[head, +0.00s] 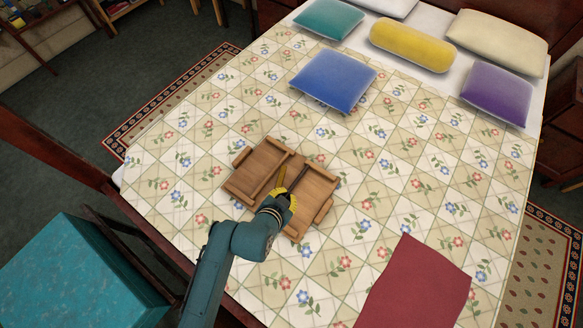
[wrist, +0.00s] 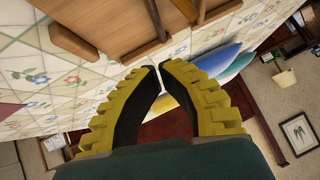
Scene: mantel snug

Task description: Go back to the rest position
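My gripper (head: 282,190) is over the bed, at the near edge of a brown wooden piece (head: 258,168) in two flat halves with handle-like bars. In the wrist view my gripper's yellow ridged fingers (wrist: 160,68) arch together, and their dark tips nearly meet with nothing visible held. The wooden piece shows beyond the tips at the top of the wrist view (wrist: 105,22). My wrist hides part of the wood in the head view. Whether the tips touch it cannot be told.
The floral quilt (head: 215,110) is bare around the wood. A dark red cloth (head: 415,285) lies at lower right. Several pillows, including a blue one (head: 333,80) and a yellow bolster (head: 412,45), lie at the far end. A teal-topped seat (head: 70,275) stands at left.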

